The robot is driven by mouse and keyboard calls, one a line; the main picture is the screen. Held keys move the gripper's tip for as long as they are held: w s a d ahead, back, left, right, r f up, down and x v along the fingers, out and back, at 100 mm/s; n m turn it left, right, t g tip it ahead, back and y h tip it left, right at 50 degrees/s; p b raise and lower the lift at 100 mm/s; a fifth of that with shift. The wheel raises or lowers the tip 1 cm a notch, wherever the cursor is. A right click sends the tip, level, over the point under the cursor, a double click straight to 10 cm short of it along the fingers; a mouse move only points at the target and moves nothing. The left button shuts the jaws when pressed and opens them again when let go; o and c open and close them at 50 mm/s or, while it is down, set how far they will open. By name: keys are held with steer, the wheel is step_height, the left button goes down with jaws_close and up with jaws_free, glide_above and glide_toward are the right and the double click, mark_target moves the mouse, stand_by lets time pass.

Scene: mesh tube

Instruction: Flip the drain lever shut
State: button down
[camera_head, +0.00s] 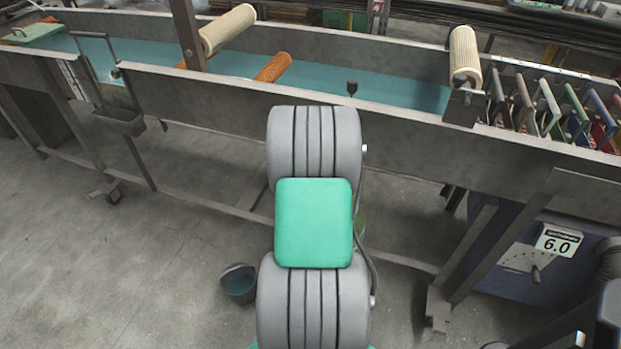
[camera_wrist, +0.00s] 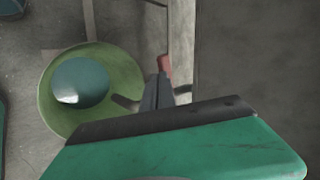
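A small part with a reddish tip (camera_wrist: 164,64) shows in the wrist view, just beyond my gripper; it may be the drain lever, but I cannot be sure. My gripper (camera_wrist: 157,92) shows as narrow grey and dark parts past the black edge of my green wrist housing. Its tips are close to the reddish part; contact is unclear. I cannot tell whether its fingers are apart. In the head view my own grey and green arm hides the gripper and the lever. The long metal trough (camera_head: 225,102) holds teal water.
A round green tub (camera_wrist: 120,115) with teal liquid stands below left of my gripper in the wrist view. A dark bucket (camera_head: 238,284) is on the floor. Coloured frames (camera_head: 570,110) fill the trough's right end. A 6.0 sign (camera_head: 557,243) marks the blue unit.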

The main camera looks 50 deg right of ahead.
steer(key=shift+w+d+b, duration=0.2)
steer(key=shift+w+b, duration=0.1)
steer(key=shift+w, duration=0.15)
stand_by(0.4)
steer(key=s+a+r+p, duration=0.1)
steer(key=s+a+r, duration=0.1)
steer(key=a, duration=0.3)
steer(key=s+a+r+p, duration=0.1)
steer(key=s+a+r, duration=0.1)
steer(key=a+r, duration=0.2)
steer(key=shift+s+a+r, duration=0.3)
steer(key=shift+a+r, duration=0.1)
steer(key=shift+a, duration=0.3)
